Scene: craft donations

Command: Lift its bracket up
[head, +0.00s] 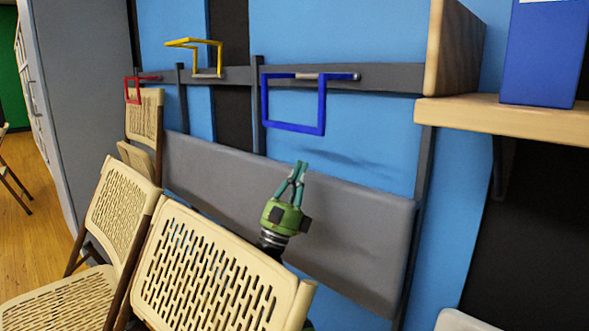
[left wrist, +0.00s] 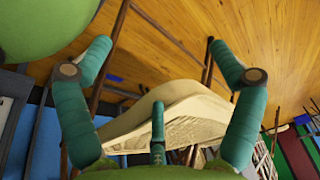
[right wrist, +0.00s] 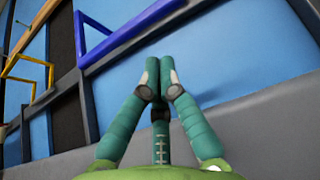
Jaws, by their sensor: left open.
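Three coloured wire brackets sit on a grey wall rail (head: 390,78) in the head view. The blue bracket (head: 322,108) hangs down below the rail. The yellow bracket (head: 219,56) stands up above the rail, and the red bracket (head: 126,92) hangs down at the far left. My right gripper (head: 299,167) is shut and empty, below the blue bracket and apart from it, in front of a grey panel. The right wrist view shows its fingertips (right wrist: 159,70) together, with the blue bracket (right wrist: 130,29) beyond. My left gripper (left wrist: 158,48) is open and empty, outside the head view.
Beige perforated folding chairs (head: 205,265) stand in front at the left. The grey panel (head: 350,225) spans the wall below the rail. A wooden shelf (head: 510,117) with a blue box (head: 545,55) juts out at the right. A chair-like beige piece (left wrist: 170,105) lies beyond my left fingers.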

